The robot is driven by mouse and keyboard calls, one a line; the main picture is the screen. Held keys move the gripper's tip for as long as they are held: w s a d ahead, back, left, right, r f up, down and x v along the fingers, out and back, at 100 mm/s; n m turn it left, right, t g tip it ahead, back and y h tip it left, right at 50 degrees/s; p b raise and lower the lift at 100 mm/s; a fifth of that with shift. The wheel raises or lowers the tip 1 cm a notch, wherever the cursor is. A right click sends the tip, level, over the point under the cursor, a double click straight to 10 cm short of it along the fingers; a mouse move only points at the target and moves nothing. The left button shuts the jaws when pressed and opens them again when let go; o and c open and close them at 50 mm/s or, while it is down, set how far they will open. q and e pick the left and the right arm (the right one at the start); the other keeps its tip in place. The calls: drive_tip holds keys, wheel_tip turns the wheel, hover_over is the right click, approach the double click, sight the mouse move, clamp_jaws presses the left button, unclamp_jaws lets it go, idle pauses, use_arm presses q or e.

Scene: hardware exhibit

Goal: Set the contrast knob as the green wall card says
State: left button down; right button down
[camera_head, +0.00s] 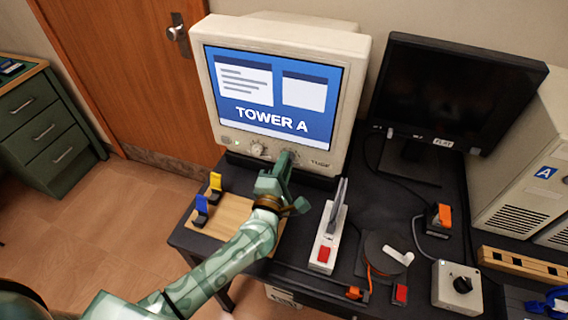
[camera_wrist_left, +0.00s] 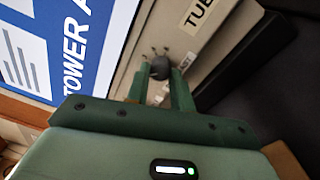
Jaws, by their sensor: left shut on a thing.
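A beige CRT monitor (camera_head: 350,50) labelled TUBE stands on the dark desk, its lit screen reading TOWER A. My left gripper (camera_head: 286,160) reaches its lower front panel, right of a pale knob (camera_head: 258,149). In the left wrist view my left gripper (camera_wrist_left: 161,80) is shut on a dark round knob (camera_wrist_left: 160,67) with small tick marks around it. I cannot read a label naming this knob, and the fingers hide it in the head view. No green wall card shows in either view. My right gripper is not in view.
A wooden board (camera_head: 228,213) with blue and yellow connectors lies beside my left arm. A white base with a red switch (camera_head: 323,254), a cable reel (camera_head: 384,251) and a box with a black knob (camera_head: 462,285) stand to the right. A dark flat monitor (camera_head: 450,90) stands behind.

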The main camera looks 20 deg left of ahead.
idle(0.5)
use_arm(q)
drive_tip(key=c, duration=1.2)
unclamp_jaws()
